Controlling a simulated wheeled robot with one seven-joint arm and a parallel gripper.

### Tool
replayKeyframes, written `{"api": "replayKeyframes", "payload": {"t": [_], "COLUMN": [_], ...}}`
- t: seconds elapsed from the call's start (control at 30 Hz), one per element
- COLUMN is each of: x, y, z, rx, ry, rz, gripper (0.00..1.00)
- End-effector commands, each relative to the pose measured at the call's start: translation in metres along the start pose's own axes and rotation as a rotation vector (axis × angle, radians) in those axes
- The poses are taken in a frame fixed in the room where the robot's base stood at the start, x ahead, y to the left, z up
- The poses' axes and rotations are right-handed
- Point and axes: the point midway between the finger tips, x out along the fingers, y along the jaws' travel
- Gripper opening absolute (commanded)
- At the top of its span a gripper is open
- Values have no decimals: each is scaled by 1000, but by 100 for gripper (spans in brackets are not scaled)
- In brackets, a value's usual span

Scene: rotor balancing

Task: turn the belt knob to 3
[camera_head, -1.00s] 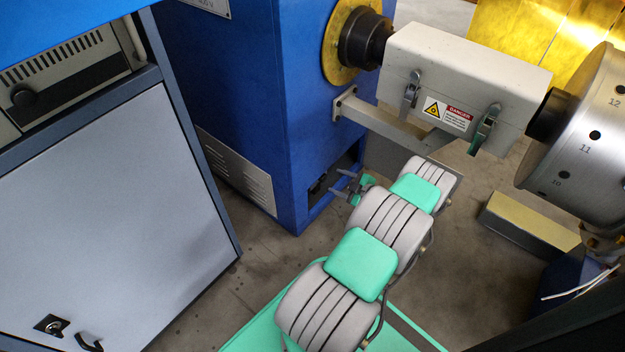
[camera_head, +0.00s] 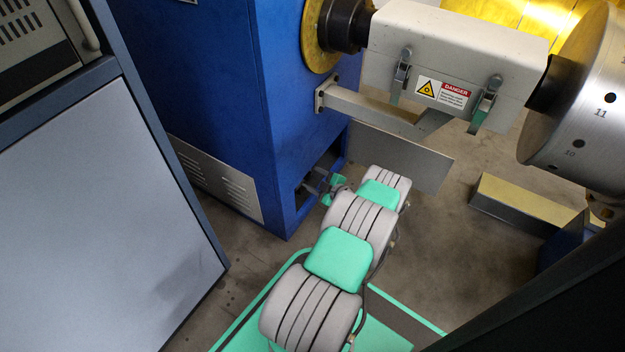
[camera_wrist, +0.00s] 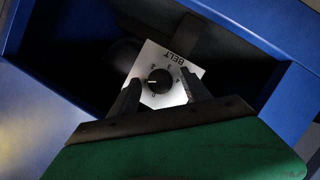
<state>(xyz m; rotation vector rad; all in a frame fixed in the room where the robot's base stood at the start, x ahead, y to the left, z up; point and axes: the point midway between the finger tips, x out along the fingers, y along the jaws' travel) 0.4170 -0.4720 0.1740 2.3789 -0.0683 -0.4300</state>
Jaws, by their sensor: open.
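The belt knob (camera_wrist: 159,81) is a round black dial on a white plate marked BELT (camera_wrist: 183,55), inside a dark recess of a blue housing. Digits 0, 2, 3 and 4 show around it. Its white pointer line faces left in the wrist view, between 0 and 2. My gripper (camera_wrist: 162,92) is open, one dark finger on each side of the knob in the picture; I cannot tell how far the tips are from it. In the head view my gripper (camera_head: 312,186) is at the low opening of the blue housing (camera_head: 225,100); the knob is hidden there.
Above my arm are a bracket (camera_head: 375,108) and a white guard box (camera_head: 455,50) with a danger label. A numbered rotor (camera_head: 590,95) is at right, a grey cabinet (camera_head: 95,210) at left. Some floor between is free.

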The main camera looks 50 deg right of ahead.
Motion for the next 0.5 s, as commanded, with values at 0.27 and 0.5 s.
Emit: {"api": "replayKeyframes", "payload": {"t": [0.27,0.5], "x": [0,0], "y": [0,0], "z": [0,0], "rx": [0,0], "ry": [0,0], "rz": [0,0], "gripper": [38,19]}}
